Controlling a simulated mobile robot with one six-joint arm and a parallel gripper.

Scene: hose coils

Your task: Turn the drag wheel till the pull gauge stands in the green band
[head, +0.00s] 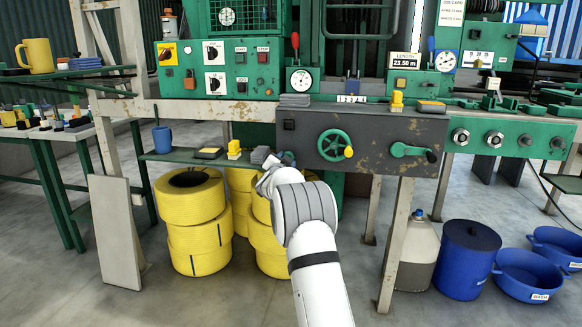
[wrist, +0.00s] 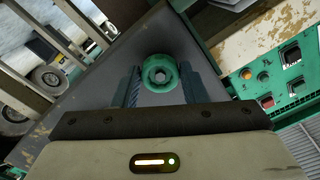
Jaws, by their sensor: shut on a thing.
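My gripper (wrist: 160,92) is shut on a small round green wheel (wrist: 159,70) with a dark hole at its centre. In the head view my gripper (head: 271,163) is at the left end of the grey machine box, and the wheel is hidden behind my wrist. A larger green spoked handwheel (head: 335,146) with a yellow knob is on the box front, right of my gripper and apart from it. A white dial gauge (head: 301,80) stands above the box; another round dial (head: 445,61) is further right. Neither is labelled legibly, and no needle position against a green band can be read.
A green crank (head: 412,150) with a dark handle is right of the handwheel. A low shelf (head: 180,156) with a blue mug and small blocks is left of my gripper. Yellow hose coils (head: 190,203) stand beneath it. A grey-white jug and blue tubs (head: 469,268) stand right on the floor.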

